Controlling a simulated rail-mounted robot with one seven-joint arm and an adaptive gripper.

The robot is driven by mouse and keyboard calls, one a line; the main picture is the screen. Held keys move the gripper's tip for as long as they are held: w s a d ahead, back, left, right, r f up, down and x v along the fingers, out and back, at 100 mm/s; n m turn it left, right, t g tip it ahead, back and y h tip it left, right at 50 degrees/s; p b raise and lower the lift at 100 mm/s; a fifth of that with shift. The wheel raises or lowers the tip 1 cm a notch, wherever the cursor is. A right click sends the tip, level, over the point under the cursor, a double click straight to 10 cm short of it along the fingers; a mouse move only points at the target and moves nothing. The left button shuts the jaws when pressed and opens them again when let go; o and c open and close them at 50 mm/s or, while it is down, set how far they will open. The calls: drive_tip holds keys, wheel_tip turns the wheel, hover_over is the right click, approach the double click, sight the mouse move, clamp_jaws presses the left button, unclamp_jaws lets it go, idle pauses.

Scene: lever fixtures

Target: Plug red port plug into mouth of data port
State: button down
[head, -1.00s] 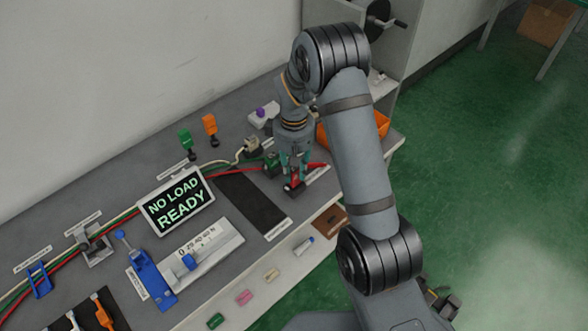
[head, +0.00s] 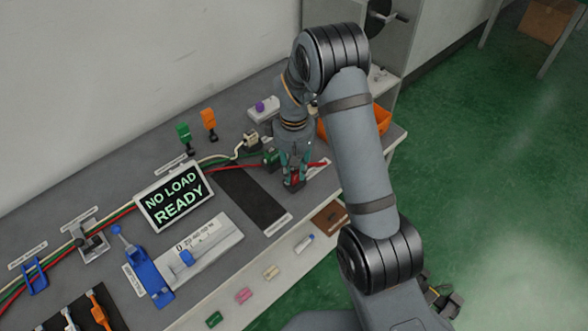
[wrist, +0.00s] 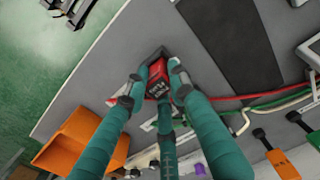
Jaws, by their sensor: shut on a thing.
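The red port plug (wrist: 158,82), a red block with white lettering on its face, sits between the fingers of my gripper (wrist: 157,88) in the wrist view. In the head view my gripper (head: 294,178) is low over the bench, shut on the red block, most of which the fingers hide. A dark part shows at the block's far end in the wrist view, close to the bench top. I cannot tell whether it belongs to the plug or to a stand. I cannot make out the mouth of the data port in either view.
A green block (head: 270,158) and a beige block (head: 251,140) stand just left of my gripper, with cables running left. An orange bin (wrist: 85,140) is close by. A black strip (head: 256,200) lies left of the gripper. Green (head: 184,134) and orange (head: 209,120) upright pieces stand behind.

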sight(294, 169)
drive_tip(key=shift+f+b, duration=0.35)
drive_tip(key=shift+f, duration=0.15)
drive_tip(key=c, duration=1.5)
unclamp_jaws()
drive_tip(key=shift+r, duration=0.1)
drive_tip(key=shift+o, duration=0.6)
wheel_tip(294, 169, up, 12)
